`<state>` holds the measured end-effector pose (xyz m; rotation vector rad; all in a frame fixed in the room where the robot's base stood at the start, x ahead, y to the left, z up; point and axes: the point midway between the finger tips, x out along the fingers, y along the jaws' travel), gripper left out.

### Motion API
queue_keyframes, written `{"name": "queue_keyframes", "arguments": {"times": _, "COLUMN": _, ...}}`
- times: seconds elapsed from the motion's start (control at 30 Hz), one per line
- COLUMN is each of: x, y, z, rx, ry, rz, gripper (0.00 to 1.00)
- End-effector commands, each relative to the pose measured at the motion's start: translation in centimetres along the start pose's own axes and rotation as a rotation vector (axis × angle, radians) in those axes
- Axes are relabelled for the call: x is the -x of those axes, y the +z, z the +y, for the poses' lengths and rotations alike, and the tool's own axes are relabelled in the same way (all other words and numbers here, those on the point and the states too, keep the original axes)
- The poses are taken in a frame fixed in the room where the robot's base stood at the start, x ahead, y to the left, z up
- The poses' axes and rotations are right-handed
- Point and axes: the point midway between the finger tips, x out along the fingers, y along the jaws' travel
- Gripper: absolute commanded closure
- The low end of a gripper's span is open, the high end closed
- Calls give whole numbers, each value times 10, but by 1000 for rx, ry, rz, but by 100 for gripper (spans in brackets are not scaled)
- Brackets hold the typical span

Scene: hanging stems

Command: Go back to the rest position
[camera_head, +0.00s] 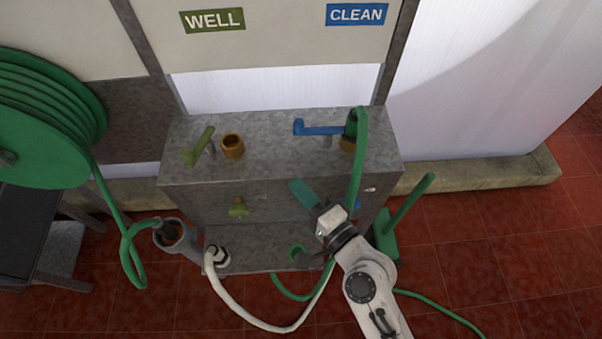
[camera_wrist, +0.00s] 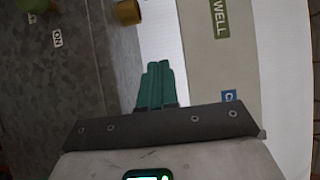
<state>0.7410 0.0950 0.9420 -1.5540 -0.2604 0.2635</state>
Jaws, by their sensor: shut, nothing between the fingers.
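My gripper (camera_head: 298,186) is in front of the grey metal cabinet (camera_head: 280,122), right of its middle. Its teal fingers are together with nothing between them. The wrist view shows the same closed fingers (camera_wrist: 160,82), with the cabinet top (camera_wrist: 95,75) to their left and the wall behind. My forearm comes up from the lower right in the head view and covers part of the cabinet's right front. A green hose (camera_head: 357,170) loops over the cabinet's right end at the CLEAN outlet, beside the blue lever (camera_head: 318,129).
The green lever (camera_head: 198,147) and bare brass outlet (camera_head: 232,146) sit under the WELL sign (camera_head: 212,20). The CLEAN sign (camera_head: 357,14) is at right. A white hose (camera_head: 240,311) hangs low in front. A green hose reel (camera_head: 45,120) stands left. Red floor at right is mostly clear.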

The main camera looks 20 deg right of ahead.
Motion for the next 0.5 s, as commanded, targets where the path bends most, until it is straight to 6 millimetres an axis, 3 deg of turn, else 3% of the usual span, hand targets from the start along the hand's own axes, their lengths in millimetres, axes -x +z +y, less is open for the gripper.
{"name": "queue_keyframes", "arguments": {"times": 0.5, "x": 9, "y": 6, "z": -1, "rx": 1, "ry": -1, "rz": 1, "gripper": 100}}
